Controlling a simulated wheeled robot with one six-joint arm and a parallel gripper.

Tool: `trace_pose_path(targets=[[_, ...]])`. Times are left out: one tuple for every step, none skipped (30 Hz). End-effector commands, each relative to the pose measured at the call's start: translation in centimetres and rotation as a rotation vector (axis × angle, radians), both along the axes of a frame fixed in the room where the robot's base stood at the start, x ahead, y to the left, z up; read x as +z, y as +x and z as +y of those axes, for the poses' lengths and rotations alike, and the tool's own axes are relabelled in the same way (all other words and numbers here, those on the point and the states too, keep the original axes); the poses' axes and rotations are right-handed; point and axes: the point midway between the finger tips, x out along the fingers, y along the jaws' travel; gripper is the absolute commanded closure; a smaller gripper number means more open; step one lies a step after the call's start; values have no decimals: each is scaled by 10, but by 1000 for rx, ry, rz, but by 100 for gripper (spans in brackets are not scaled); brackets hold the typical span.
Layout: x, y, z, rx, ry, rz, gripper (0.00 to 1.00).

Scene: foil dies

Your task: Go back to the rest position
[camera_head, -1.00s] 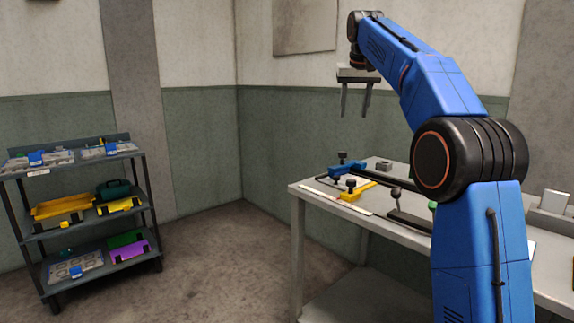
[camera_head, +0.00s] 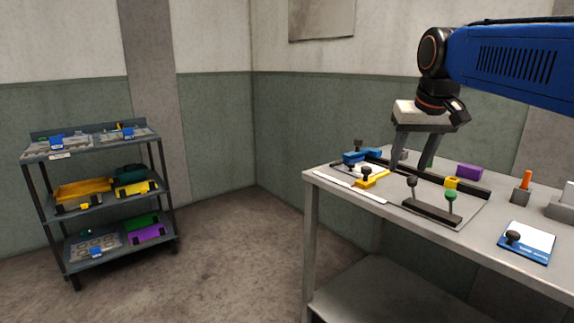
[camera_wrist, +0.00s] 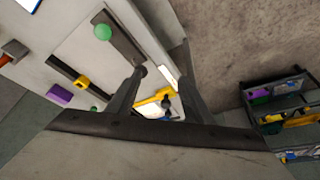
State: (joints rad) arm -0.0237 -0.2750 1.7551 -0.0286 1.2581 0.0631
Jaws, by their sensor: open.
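My gripper (camera_head: 411,160) hangs above the back part of the grey workbench (camera_head: 340,200), pointing down, with its two fingers apart and nothing between them. In the wrist view my gripper (camera_wrist: 160,62) shows the same spread fingers, with the bench below. My blue arm reaches in from the right edge of the head view. The yellow clamp-like piece (camera_head: 372,179) lies on the bench just left of and below the fingers in the head view. It also shows between the fingers in the wrist view (camera_wrist: 155,99). Whether the fingertips clear the bench things behind them is hard to tell.
A blue clamp-like piece (camera_head: 358,156), a dark bar with knobs (camera_head: 430,209), a purple block (camera_head: 469,171), an orange-handled piece (camera_head: 524,182) and a blue-and-white plate (camera_head: 527,243) are on the bench. A dark shelf cart (camera_head: 98,148) stands left. Floor between is clear.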

Motion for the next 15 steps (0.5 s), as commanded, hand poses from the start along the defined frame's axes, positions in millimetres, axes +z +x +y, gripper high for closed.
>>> trace_pose_path(targets=[[-13, -19, -1, 2, 0, -1, 53], [-20, -28, -1, 4, 0, 0, 53], [-30, -41, -1, 7, 0, -2, 53], [-39, -50, -1, 9, 0, -2, 53], [-47, -60, -2, 10, 1, -2, 53], [-58, -72, -2, 12, 1, -3, 53], [-67, -82, -2, 14, 2, -3, 53], [-76, -91, -2, 15, 1, -3, 53], [-88, -104, -3, 17, 1, -4, 53], [-97, -113, -3, 18, 2, -4, 53], [-107, -122, -3, 20, 2, -5, 53], [-119, -135, -3, 23, 2, -5, 53], [-129, -144, -3, 24, 2, -6, 53], [-139, -153, -3, 26, 2, -6, 53], [-153, -165, -4, 28, 2, -6, 53]])
